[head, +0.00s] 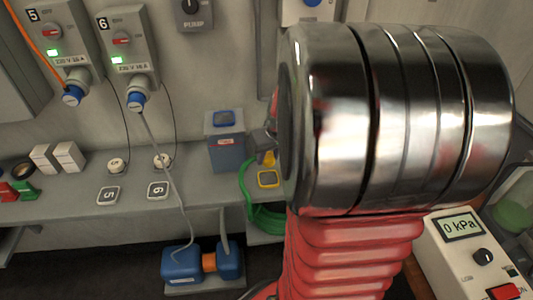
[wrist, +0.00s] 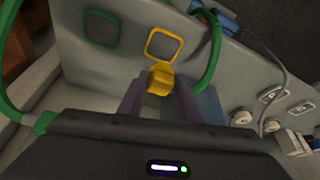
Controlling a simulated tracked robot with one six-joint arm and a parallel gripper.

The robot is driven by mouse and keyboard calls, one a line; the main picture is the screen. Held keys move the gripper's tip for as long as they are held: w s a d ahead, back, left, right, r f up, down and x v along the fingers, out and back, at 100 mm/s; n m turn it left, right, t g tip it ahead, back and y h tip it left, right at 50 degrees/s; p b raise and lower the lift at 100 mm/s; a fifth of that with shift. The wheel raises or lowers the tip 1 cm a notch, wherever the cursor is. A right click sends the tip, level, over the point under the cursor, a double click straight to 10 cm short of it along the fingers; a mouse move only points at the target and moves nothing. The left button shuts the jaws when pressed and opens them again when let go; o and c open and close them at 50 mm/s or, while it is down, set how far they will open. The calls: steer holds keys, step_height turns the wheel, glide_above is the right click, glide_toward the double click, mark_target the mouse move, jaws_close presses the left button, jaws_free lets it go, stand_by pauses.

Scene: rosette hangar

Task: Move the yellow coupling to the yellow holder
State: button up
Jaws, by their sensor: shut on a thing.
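The yellow coupling (wrist: 160,84) is a small yellow block between my fingertips in the wrist view. In the head view it shows as a small yellow patch (head: 268,158), partly hidden by my arm. My gripper (wrist: 159,88) is shut on it. A yellow square frame (wrist: 177,38) lies on the grey bench just beyond the coupling; it also shows in the head view (head: 268,186). I cannot tell whether this frame is the yellow holder, or whether the coupling touches the bench.
A green square frame (wrist: 117,30) lies beside the yellow one. A green hose (wrist: 211,60) curves close to my gripper. A blue-grey bin (head: 227,154) stands at the back of the bench (head: 130,205). A 0 kPa meter box (head: 455,250) is at right.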

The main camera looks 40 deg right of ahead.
steer(key=shift+f, duration=0.15)
steer(key=shift+f, duration=2.75)
steer(key=shift+f, duration=0.45)
stand_by(0.8)
steer(key=o, duration=1.2)
steer(key=shift+c, duration=0.2)
steer(key=shift+r, duration=0.1)
steer(key=v, duration=1.3)
steer(key=shift+s+r, duration=0.25)
steer(key=shift+a, duration=0.15)
